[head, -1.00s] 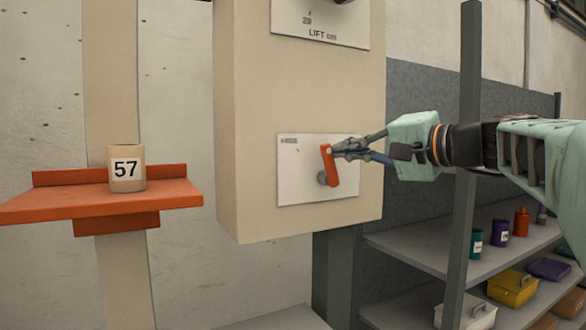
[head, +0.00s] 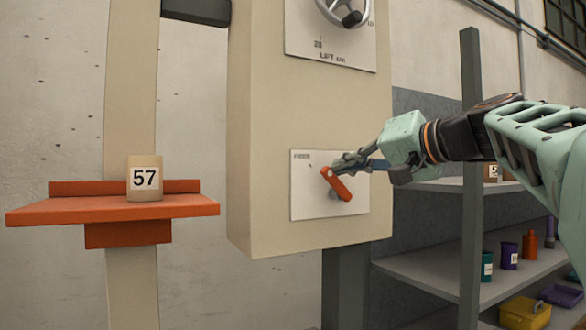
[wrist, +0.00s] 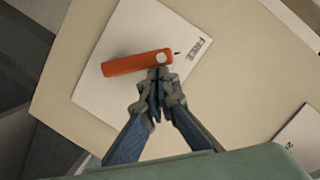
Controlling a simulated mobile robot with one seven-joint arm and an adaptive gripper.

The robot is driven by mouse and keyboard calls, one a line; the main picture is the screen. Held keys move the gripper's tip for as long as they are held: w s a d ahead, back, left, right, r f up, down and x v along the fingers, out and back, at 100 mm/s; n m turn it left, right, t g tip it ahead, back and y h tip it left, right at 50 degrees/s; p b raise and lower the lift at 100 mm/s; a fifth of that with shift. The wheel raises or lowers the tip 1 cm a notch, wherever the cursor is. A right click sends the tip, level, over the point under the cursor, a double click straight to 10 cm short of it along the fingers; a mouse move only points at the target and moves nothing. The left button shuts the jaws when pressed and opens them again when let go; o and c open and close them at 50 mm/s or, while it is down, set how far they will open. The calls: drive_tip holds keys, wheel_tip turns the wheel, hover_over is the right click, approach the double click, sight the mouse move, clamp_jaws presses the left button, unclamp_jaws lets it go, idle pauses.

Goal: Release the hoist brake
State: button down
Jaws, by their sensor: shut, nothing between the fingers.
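The orange brake lever (head: 339,186) sits on a white plate (head: 304,205) on the front of the cream column. Its upper end leans to the left, towards the small lettering at the plate's top left corner. In the wrist view the lever (wrist: 130,64) lies across the plate (wrist: 91,92), and the printed word FREE (wrist: 200,48) is just beyond its pale-spotted end. My gripper (head: 336,163) is shut and empty, its fingertips right against or very near that end. In the wrist view the fingertips (wrist: 158,76) are together beside the lever. Actual contact cannot be told.
A handwheel (head: 343,12) and LIFT cm scale are above on the same column (head: 270,120). An orange shelf (head: 60,207) at left holds a can marked 57 (head: 144,180). At right, a dark post (head: 471,230) and grey shelves with several containers stand below my arm.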

idle(0.4)
wheel_tip(320, 180, up, 10)
idle(0.7)
idle(0.5)
